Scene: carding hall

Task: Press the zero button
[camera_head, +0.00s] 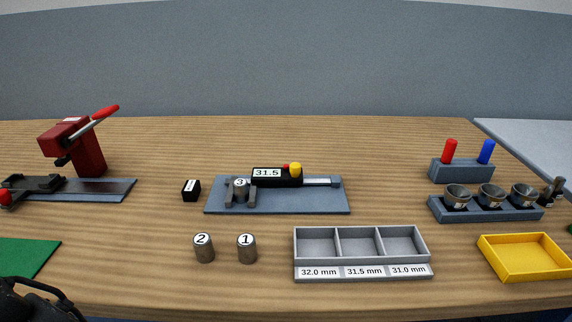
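A measuring gauge stands on a blue-grey plate (320,201) at the middle of the table. Its black display block (262,182) reads 31.5. On the block's right end are a yellow button (295,171) and, partly hidden behind it, a small red button (286,167). I cannot read which one is zero. A metal cylinder marked 3 (240,190) stands between the gauge's grey jaws. My gripper (40,303) shows only in part at the bottom left corner, far from the gauge; its fingertips cannot be made out.
Cylinders 2 (204,249) and 1 (247,250) stand in front of the gauge, left of a three-compartment grey tray (362,260) that is empty. A small black block (191,191) sits left of the gauge. A red lever press (82,145) stands at the left; a yellow tray (524,258) lies at the right.

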